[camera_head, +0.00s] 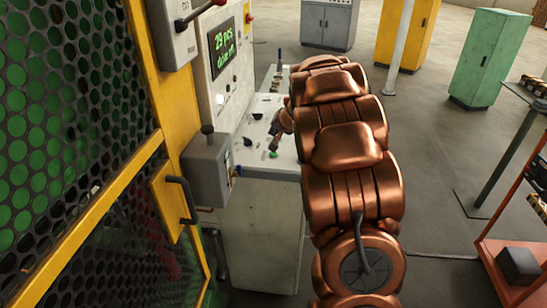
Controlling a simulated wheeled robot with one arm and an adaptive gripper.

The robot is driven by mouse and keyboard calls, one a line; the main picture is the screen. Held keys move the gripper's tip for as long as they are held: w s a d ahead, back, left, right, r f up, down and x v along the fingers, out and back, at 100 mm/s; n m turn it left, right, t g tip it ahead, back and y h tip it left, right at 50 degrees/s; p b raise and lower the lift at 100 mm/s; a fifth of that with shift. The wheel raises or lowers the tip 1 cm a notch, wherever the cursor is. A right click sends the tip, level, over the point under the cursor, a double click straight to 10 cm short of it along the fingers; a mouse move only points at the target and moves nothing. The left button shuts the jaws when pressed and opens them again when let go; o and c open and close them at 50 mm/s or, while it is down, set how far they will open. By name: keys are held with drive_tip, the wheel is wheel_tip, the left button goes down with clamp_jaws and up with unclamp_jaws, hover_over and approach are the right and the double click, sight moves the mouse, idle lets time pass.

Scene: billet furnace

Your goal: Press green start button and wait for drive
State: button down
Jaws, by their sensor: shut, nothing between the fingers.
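A white control desk (263,246) stands left of centre, with several dark controls and a small green button (273,154) near its front edge. A dark display (222,48) with green text is on the upright panel behind the desk. It shows a "pcs" count and a line starting with "drive"; the last word is hard to read. My copper-coloured arm covers the desk's right side. My gripper (281,127) is shut and empty, small in view, pointing down over the desk just behind the green button. It looks apart from the button, but the exact gap is unclear.
A yellow-framed mesh guard (150,90) fills the left. A grey box with a lever (207,168) sticks out beside the desk. Grey (328,24), yellow (408,33) and green (490,57) cabinets stand behind. An orange shelf (510,255) is at right. Floor between is clear.

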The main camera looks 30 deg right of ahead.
sight(275, 154)
drive_tip(key=shift+f+b, duration=2.15)
drive_tip(key=shift+f, duration=0.75)
drive_tip(key=shift+f+b, duration=0.4)
drive_tip(key=shift+b, duration=0.15)
drive_tip(key=shift+f+b, duration=0.45)
drive_tip(key=shift+r, duration=0.2)
drive_tip(key=shift+r+p, duration=0.65)
drive_tip(key=shift+r, duration=0.05)
drive_tip(key=shift+r+p, duration=1.9)
drive_tip(key=shift+r, duration=0.65)
drive_tip(key=shift+f, duration=0.1)
